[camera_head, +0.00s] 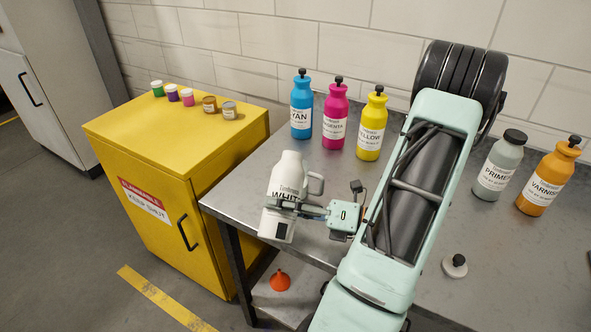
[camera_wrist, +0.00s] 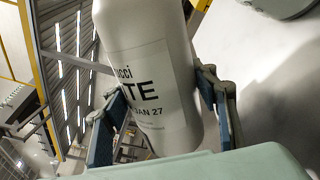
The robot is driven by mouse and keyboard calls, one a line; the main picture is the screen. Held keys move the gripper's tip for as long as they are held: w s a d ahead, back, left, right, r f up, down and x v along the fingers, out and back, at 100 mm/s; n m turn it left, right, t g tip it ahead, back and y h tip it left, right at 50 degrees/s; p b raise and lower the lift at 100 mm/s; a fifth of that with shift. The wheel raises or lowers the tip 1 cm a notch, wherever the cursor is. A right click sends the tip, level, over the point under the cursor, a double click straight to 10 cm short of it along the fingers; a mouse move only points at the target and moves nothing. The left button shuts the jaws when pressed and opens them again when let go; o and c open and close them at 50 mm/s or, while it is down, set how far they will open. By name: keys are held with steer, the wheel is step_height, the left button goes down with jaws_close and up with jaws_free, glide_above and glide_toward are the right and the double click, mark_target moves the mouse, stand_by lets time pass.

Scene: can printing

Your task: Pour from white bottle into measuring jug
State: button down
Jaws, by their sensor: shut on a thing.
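The white bottle (camera_head: 287,177), with "WHITE" on its label, is held by my gripper (camera_head: 284,207) near the left front edge of the steel table. It looks close to upright, leaning slightly, and its neck shows no cap. In the wrist view the bottle (camera_wrist: 150,65) stands between my two fingers, which press on both sides. A pale grey handle (camera_head: 322,184) shows just right of the bottle; it appears to belong to the measuring jug, whose body is mostly hidden behind the bottle. I cannot tell the jug's fill level. A white cap with a black knob (camera_head: 455,267) lies on the table.
Cyan (camera_head: 301,118), magenta (camera_head: 334,130) and yellow (camera_head: 371,138) bottles stand behind. Primer (camera_head: 497,178) and varnish (camera_head: 544,190) bottles stand right. A yellow cabinet (camera_head: 150,135) with several small jars is left. An orange funnel (camera_head: 280,281) sits on the lower shelf.

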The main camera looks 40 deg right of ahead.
mark_target(295, 186)
steer(key=shift+w+d+r+n+p, duration=0.2)
steer(key=shift+r+n, duration=0.15)
steer(key=shift+n, duration=0.1)
steer(key=shift+w+d+r+n+p, duration=0.15)
steer(key=shift+d+r+n+p, duration=0.05)
steer(key=shift+r+n, duration=0.2)
steer(key=shift+w+d+f+n+b, duration=0.15)
steer(key=shift+f+n+b, duration=0.15)
steer(key=shift+n+b, duration=0.2)
steer(key=shift+w+d+n+b, duration=0.15)
steer(key=shift+n+b, duration=0.15)
steer(key=shift+n, duration=0.15)
steer(key=n+b, duration=0.1)
steer(key=n, duration=0.2)
steer(key=shift+r+t+b, duration=0.2)
steer(key=shift+t+b, duration=0.1)
steer(key=shift+b, duration=0.1)
steer(key=shift+f+n+b, duration=0.5)
steer(key=shift+n+b, duration=0.3)
steer(key=shift+b, duration=0.15)
steer(key=shift+w+d+f+n+b, duration=0.15)
steer(key=shift+d+n+b, duration=0.1)
steer(key=shift+n+b, duration=0.8)
step_height(295, 186, up, 5)
steer(key=p, duration=0.4)
steer(key=shift+p, duration=0.4)
